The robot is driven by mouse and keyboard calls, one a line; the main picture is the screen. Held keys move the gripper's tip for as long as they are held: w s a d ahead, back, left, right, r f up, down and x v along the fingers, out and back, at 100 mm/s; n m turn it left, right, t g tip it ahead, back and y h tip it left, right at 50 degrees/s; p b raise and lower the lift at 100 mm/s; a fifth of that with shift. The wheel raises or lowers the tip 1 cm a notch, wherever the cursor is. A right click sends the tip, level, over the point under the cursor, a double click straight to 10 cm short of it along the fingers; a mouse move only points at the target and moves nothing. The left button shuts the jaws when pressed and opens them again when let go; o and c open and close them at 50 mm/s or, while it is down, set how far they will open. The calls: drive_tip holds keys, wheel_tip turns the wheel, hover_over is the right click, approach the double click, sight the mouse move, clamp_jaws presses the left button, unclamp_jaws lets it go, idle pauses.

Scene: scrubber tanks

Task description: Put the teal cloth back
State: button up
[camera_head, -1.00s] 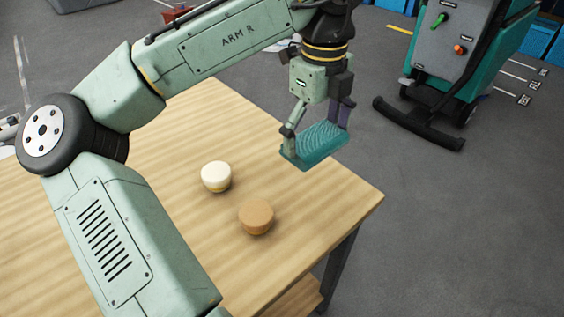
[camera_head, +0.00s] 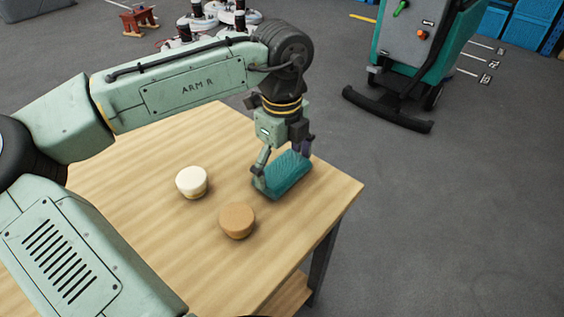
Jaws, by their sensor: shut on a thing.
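The teal cloth (camera_head: 287,178) is a folded, ribbed block between the fingers of my gripper (camera_head: 282,168). My gripper is shut on it, one finger at its left end and the other at its far right side. The cloth is over the right part of the wooden table (camera_head: 330,188), low and close to the top. I cannot tell whether its underside touches the wood.
A white-topped round piece (camera_head: 192,182) and a tan round piece (camera_head: 237,220) stand on the table left of the cloth. A teal and grey scrubber machine (camera_head: 410,55) stands on the floor beyond the table. The table's right corner is bare.

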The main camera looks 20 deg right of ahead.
sight(282, 168)
drive_tip(key=o, duration=0.8)
drive_tip(key=shift+f, duration=0.1)
drive_tip(key=shift+o, duration=0.2)
wheel_tip(282, 168, up, 12)
